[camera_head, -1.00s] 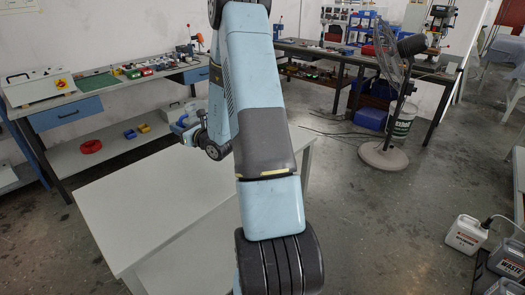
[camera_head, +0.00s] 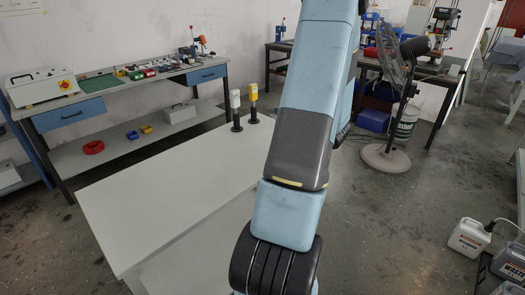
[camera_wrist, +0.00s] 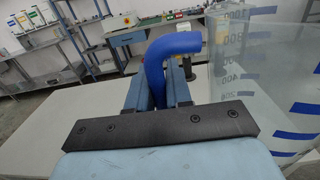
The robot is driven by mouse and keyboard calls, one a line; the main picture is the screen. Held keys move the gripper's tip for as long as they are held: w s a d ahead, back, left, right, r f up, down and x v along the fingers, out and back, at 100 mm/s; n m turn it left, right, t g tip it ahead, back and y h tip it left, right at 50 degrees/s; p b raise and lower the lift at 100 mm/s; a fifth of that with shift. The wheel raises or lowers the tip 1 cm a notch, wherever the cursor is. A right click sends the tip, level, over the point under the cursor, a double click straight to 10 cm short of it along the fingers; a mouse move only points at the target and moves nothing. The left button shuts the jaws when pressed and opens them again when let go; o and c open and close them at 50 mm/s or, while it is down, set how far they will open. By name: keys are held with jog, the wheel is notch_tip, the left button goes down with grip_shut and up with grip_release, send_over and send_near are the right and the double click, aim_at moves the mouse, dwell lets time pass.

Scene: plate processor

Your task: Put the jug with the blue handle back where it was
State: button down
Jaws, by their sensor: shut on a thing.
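The jug (camera_wrist: 262,80) is a large clear vessel with blue markings and numbers, filling the right of the wrist view. Its blue handle (camera_wrist: 172,47) stands between the fingers of my gripper (camera_wrist: 158,92), which is shut on it. The jug's base is out of the wrist view, so I cannot tell whether it touches anything. In the head view my arm hides the gripper and jug.
A white table (camera_head: 150,200) lies in front of me, its left part clear. Two black-based items, one white-topped (camera_head: 236,108) and one yellow-topped (camera_head: 253,103), stand at its far edge. A workbench (camera_head: 160,76) is behind. A fan (camera_head: 392,110) stands at right.

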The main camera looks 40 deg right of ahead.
jog(key=shift+w+a+f, duration=1.2)
jog(key=shift+w+f, duration=0.75)
jog(key=shift+f, duration=0.2)
jog(key=shift+w+a+f, duration=1.25)
jog(key=shift+w+f, duration=0.65)
jog(key=shift+f, duration=0.3)
jog(key=shift+w+a+f, duration=1.2)
jog(key=shift+w+f, duration=0.75)
jog(key=shift+f, duration=0.2)
jog(key=c, duration=1)
grip_release()
jog(key=shift+c, duration=0.2)
